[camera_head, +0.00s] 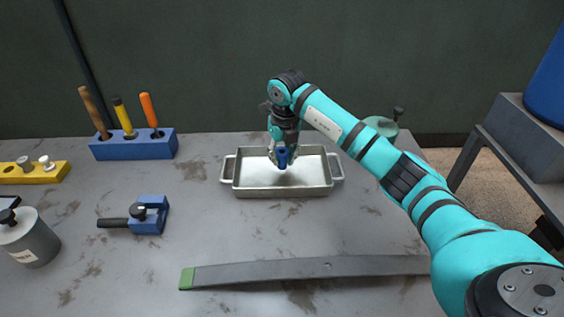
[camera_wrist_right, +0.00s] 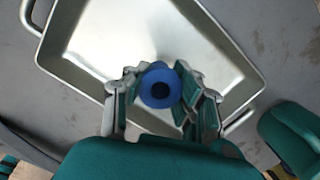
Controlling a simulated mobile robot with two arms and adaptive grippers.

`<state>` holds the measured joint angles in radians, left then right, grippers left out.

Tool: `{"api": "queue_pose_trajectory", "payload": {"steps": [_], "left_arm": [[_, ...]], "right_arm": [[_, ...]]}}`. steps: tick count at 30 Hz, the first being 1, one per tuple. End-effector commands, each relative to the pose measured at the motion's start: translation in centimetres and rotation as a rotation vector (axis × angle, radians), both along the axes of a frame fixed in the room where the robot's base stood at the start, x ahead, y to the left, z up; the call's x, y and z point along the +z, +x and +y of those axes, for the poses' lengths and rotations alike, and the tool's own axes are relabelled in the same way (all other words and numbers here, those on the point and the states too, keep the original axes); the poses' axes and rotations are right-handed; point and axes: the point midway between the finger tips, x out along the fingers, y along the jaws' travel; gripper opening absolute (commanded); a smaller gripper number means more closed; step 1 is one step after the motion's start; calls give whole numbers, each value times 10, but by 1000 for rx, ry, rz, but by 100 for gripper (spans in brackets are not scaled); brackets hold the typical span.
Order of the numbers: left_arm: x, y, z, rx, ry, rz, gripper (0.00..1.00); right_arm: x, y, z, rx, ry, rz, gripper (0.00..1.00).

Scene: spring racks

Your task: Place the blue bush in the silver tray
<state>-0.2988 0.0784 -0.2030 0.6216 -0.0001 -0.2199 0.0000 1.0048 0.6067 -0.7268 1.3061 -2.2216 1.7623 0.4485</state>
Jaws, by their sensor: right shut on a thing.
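The blue bush (camera_head: 283,157) is a small blue ring-shaped piece. My right gripper (camera_head: 283,150) is shut on it and holds it over the silver tray (camera_head: 285,188). In the right wrist view the bush (camera_wrist_right: 160,86) sits between the two fingers of the gripper (camera_wrist_right: 162,90), with its dark hole facing the camera. The tray (camera_wrist_right: 95,40) fills much of that view behind it and its visible floor is empty. I cannot tell the exact height of the bush above the tray floor. My left gripper is not in view.
A blue block with several handled tools (camera_head: 133,150) stands at the back left. A blue clamp (camera_head: 148,217), a grey canister (camera_head: 28,240) and a yellow block (camera_head: 35,173) are on the left. A long grey bar with a green end (camera_head: 300,270) lies in front of the tray.

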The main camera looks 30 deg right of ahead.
Motion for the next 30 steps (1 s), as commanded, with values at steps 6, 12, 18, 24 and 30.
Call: {"api": "queue_pose_trajectory", "payload": {"steps": [6,12,18,24,30], "left_arm": [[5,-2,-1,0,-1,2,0],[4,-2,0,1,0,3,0],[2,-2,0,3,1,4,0],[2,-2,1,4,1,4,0],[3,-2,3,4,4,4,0]], "right_arm": [[-26,-1,0,1,-1,2,0],[-27,-1,0,0,-1,1,0],[-30,-1,0,0,-1,1,30],[-30,-1,0,0,-1,2,48],[-29,-1,1,0,-1,1,48]]}}
